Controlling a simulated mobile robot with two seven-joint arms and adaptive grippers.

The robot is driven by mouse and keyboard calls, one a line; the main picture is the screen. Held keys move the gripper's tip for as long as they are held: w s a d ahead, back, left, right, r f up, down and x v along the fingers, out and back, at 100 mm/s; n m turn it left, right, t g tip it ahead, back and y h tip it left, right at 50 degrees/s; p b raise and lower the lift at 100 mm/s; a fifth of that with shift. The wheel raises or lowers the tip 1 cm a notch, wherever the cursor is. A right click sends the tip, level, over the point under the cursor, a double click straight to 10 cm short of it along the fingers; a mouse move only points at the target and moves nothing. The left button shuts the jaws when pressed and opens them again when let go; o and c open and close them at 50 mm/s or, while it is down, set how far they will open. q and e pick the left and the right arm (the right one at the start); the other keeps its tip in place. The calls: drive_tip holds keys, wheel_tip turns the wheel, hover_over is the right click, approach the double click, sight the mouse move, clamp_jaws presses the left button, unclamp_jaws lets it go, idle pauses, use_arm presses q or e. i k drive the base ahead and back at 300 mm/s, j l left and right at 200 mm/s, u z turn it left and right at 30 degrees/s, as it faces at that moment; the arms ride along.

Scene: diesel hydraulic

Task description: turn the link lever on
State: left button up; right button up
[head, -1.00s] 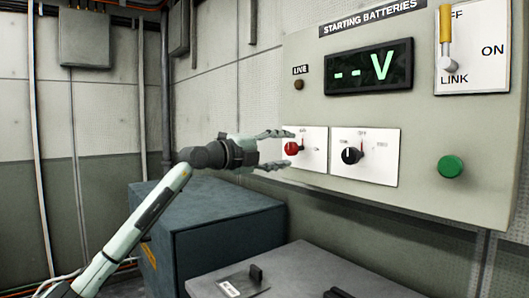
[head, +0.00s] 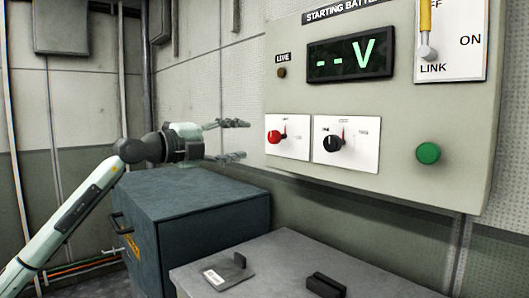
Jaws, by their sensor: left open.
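The link lever (head: 426,32) has a yellow handle and a pale knob at its lower end. It sits on a white plate (head: 472,68) marked OFF, ON and LINK at the upper right of the panel, and its top is cut off by the picture's edge. The handle points upward. My left gripper (head: 243,140) is open and empty, left of the panel and level with the red knob, well away from the lever. My right gripper is not in view.
The grey panel (head: 396,170) carries a red knob (head: 274,136), a black knob (head: 333,143), a green button (head: 428,153) and a display (head: 350,58) reading "--V". A blue-grey box (head: 200,207) and a grey box (head: 285,262) stand below.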

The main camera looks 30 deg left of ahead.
sight(424, 51)
drive_tip(key=k+j, duration=0.25)
drive_tip(key=k, duration=0.2)
drive_tip(key=k+j, duration=0.25)
drive_tip(key=k, duration=0.25)
